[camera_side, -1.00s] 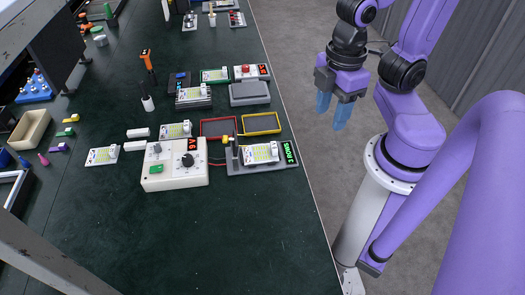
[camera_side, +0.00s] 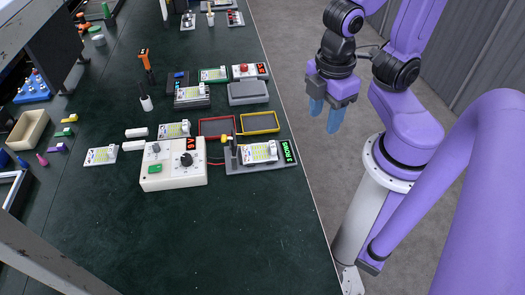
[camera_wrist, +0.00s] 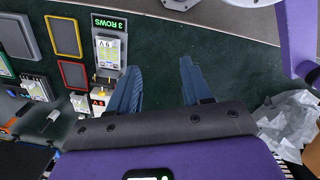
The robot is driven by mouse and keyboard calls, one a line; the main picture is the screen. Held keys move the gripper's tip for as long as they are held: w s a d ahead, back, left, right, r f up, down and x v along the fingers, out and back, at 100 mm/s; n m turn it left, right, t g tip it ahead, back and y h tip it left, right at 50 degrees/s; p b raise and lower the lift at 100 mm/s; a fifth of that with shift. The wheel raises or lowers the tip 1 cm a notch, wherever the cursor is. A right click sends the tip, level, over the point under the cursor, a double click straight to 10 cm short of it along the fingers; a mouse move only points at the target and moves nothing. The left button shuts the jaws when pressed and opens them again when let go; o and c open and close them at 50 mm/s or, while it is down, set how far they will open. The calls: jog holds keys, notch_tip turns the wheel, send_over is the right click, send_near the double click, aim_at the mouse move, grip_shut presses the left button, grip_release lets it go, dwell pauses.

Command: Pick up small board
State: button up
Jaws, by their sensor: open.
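Several small white boards with yellow-green labels lie on the dark green table; I cannot tell which one the task means. One board (camera_side: 101,156) lies alone at the left, one (camera_side: 175,129) sits behind the white control box, and one (camera_side: 259,152) sits on a grey fixture (camera_side: 233,167) with a green display. The fixture's board also shows in the wrist view (camera_wrist: 109,50). A green-edged board (camera_side: 214,75) lies further back. My gripper (camera_side: 324,121) is open and empty, raised beyond the table's right edge. Its blue fingers also show in the wrist view (camera_wrist: 160,68).
The white control box (camera_side: 173,177) with a dial stands at mid-table. Red (camera_side: 217,126) and yellow (camera_side: 260,123) frames lie behind the fixture. A grey lid (camera_side: 249,93) and a dark finned housing (camera_side: 193,96) lie further back. The front of the table is clear.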

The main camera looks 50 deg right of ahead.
jog(key=w+a+f+n+t+h, duration=0.1)
jog(key=w+a+f+n+h, duration=0.1)
jog(key=f+n+h, duration=0.15)
jog(key=w+a+f+n+t+h, duration=0.1)
jog(key=a+f+n+h, duration=0.1)
jog(key=f, duration=0.3)
jog(key=n+t+h, duration=0.3)
jog(key=n+t, duration=0.4)
jog(key=n, duration=0.1)
send_near(274, 149)
jog(key=shift+h, duration=0.25)
jog(key=x, duration=0.4)
jog(key=shift+w+f, duration=0.3)
jog(key=shift+w, duration=0.15)
jog(key=shift+x, duration=2.6)
jog(key=shift+s+d, duration=0.15)
grip_shut()
